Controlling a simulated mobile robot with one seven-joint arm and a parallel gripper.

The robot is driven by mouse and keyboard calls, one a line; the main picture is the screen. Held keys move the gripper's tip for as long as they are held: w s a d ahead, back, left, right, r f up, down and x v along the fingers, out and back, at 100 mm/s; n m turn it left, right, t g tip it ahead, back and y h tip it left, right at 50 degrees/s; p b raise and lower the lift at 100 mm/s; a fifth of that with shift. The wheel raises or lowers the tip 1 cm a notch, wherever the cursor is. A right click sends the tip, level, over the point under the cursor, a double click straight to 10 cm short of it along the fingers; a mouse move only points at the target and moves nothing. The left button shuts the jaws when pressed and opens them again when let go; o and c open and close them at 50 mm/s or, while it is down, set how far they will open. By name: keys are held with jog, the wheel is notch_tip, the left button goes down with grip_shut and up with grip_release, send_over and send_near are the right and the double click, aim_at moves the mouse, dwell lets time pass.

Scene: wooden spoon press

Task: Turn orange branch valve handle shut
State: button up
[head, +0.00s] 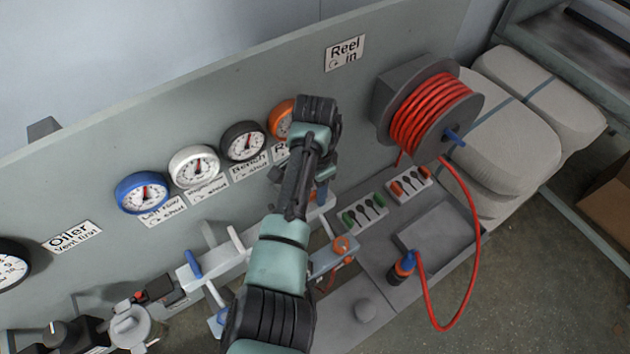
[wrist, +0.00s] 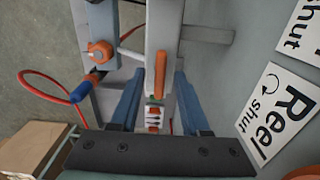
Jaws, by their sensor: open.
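The orange branch valve handle (wrist: 160,75) shows in the wrist view as a narrow upright bar against a light grey manifold block (wrist: 165,25). My gripper (wrist: 159,88) is open, with one blue finger on each side of the handle's lower part. Gaps show between the handle and both fingers, and I cannot tell whether the fingertips reach its depth. In the head view my gripper (head: 321,192) is mostly hidden behind my arm, and the orange handle is hidden there too. A "Reel shut" label with a turn arrow (wrist: 277,110) lies on the panel at right in the wrist view.
Blue (head: 193,263) and white (head: 237,242) handles stand on the manifold left of my arm. Coloured gauges line the panel, including a blue one (head: 143,193). A hose reel (head: 430,108) with red hose stands right. An orange ring fitting (head: 341,246) sits close to my arm.

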notch_tip(320, 180, up, 13)
jog(key=shift+b, duration=0.3)
dwell(0.5)
